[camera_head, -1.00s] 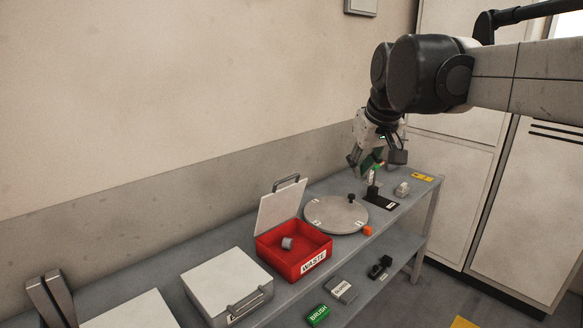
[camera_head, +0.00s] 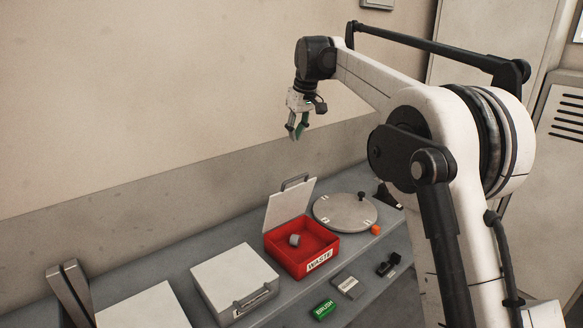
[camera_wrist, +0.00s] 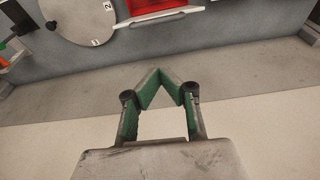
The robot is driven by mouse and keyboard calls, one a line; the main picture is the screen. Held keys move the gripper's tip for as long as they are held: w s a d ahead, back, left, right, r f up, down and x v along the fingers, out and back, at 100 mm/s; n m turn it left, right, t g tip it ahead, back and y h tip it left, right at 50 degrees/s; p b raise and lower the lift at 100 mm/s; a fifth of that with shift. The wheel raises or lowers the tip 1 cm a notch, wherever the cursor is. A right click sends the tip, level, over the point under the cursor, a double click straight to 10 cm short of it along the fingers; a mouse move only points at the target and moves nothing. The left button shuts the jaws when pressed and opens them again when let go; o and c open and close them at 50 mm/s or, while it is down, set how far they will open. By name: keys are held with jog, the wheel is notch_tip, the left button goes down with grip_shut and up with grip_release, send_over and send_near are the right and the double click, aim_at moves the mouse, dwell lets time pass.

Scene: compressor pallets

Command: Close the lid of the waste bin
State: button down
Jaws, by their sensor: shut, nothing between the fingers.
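The red waste bin (camera_head: 303,257) stands on the grey bench with a WASTE label on its front. Its pale lid (camera_head: 290,205) is open, standing up at the back and leaning slightly, with a dark handle (camera_head: 295,181) on its top edge. A small grey cylindrical piece (camera_head: 294,240) lies inside the bin. My gripper (camera_head: 296,136) is shut and empty, in the air well above the lid. In the wrist view my gripper's green-padded fingers (camera_wrist: 166,80) meet at the tips. Part of the red bin (camera_wrist: 150,5) and the lid's edge show at the top there.
A round grey disc (camera_head: 345,212) with a dark knob lies right of the bin, with a small orange block (camera_head: 375,230) beside it. A closed white box (camera_head: 234,281) stands to the left. A green BRUSH box (camera_head: 323,308) and a grey box (camera_head: 347,286) sit lower in front. The wall is behind.

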jog(key=w+a, duration=0.1)
jog(key=p, duration=0.2)
send_over(293, 187)
jog(key=w, duration=0.1)
jog(key=x, duration=0.3)
jog(key=s+d+x, duration=0.1)
jog(key=x, duration=0.3)
jog(key=s+x, duration=0.1)
jog(key=x, duration=0.3)
jog(key=shift+d+f, duration=0.15)
jog(key=shift+f, duration=0.3)
jog(key=shift+s+d+f, duration=0.15)
jog(key=shift+d+f, duration=0.05)
jog(key=shift+f, duration=0.2)
jog(key=shift+s+d, duration=0.1)
jog(key=shift+s, duration=0.05)
jog(key=shift+s+f, duration=0.1)
